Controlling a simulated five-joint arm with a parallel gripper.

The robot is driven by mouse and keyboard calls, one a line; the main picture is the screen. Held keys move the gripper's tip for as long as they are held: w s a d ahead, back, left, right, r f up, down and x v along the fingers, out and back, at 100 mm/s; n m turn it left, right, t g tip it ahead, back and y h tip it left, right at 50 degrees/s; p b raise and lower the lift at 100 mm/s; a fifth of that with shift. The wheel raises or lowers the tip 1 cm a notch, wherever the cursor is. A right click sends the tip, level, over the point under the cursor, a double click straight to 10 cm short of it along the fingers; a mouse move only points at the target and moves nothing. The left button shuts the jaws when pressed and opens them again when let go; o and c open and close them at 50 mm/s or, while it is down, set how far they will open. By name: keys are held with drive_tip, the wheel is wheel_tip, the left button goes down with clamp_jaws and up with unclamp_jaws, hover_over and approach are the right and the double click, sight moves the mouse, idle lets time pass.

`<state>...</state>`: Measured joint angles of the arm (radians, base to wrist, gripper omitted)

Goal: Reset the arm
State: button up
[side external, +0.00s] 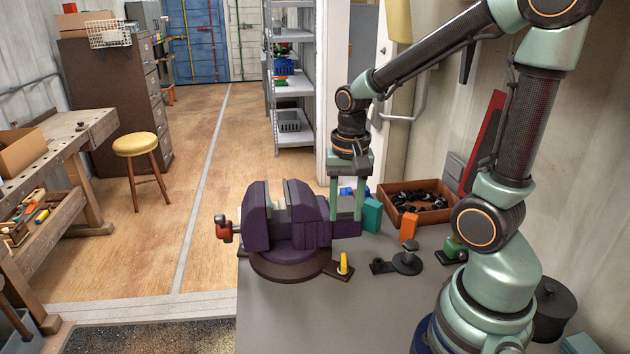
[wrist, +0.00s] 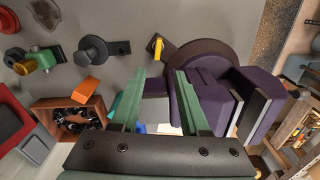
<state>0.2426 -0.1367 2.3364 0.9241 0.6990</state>
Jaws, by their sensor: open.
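My gripper (side external: 346,212) is open, pointing down just beyond the right end of the purple vise (side external: 290,225) on the grey bench (side external: 300,315). Its two green fingers are apart, and nothing is visibly held between them. In the wrist view the open fingers of my gripper (wrist: 160,74) point up the picture, with the vise (wrist: 208,98) right beside and partly behind the right finger. I cannot tell whether that finger touches the vise. A teal block (side external: 372,215) stands just right of the fingers in the side view.
An orange block (side external: 408,227), a dark round-based part (side external: 406,262) and a yellow peg (side external: 343,263) are on the bench. A wooden tray (side external: 420,217) of black parts lies behind, near the wall. A green part (side external: 455,248) sits near my base. The bench front is clear.

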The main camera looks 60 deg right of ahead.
drive_tip(key=a+r+n+t, duration=0.5)
drive_tip(key=a+r+n, duration=0.2)
drive_tip(key=r+n, duration=0.3)
drive_tip(key=shift+w+n, duration=0.15)
drive_tip(key=shift+n, duration=0.25)
